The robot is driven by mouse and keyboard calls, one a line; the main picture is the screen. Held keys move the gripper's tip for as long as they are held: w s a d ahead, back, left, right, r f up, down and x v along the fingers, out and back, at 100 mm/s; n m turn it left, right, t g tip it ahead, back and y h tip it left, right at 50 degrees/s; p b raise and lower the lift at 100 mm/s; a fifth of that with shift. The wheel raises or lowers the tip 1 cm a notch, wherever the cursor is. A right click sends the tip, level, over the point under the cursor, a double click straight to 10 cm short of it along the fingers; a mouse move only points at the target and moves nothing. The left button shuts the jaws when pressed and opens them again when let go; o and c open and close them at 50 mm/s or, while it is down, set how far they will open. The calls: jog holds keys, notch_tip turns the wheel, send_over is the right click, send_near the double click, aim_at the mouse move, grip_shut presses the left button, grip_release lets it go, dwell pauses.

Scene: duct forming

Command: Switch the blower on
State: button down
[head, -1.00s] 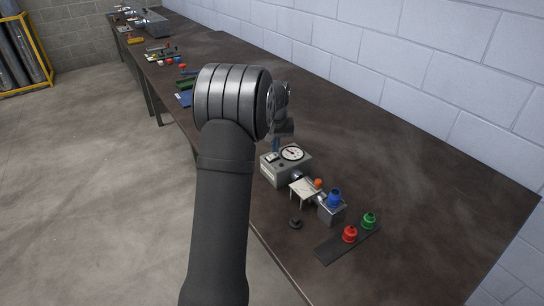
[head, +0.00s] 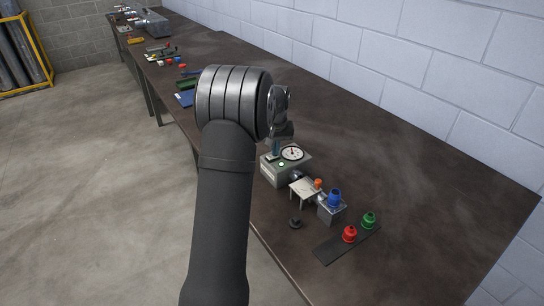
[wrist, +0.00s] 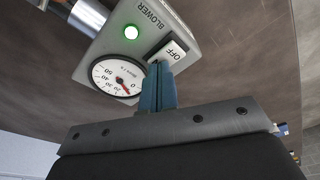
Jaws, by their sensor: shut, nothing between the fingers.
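The blower box (head: 285,168) is a grey unit on the bench, and its BLOWER label shows in the wrist view (wrist: 135,35). Its green lamp (wrist: 131,32) is lit and also shows in the head view (head: 281,164). A white rocker switch (wrist: 168,53) marked OFF sits beside the lamp. The round gauge (wrist: 116,78) has a red needle close to 0. My gripper (wrist: 160,72) is shut and empty, its teal fingertips at the near edge of the switch. I cannot tell if they touch it. In the head view my gripper (head: 276,150) is over the box's back part.
A small white stand (head: 304,188), a grey block with a blue piece (head: 334,197), and a dark strip with red (head: 349,233) and green pieces (head: 368,220) stand nearer on the bench. The bench to the right is clear.

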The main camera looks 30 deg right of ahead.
jog(key=shift+f, duration=0.1)
jog(key=shift+r, duration=3.5)
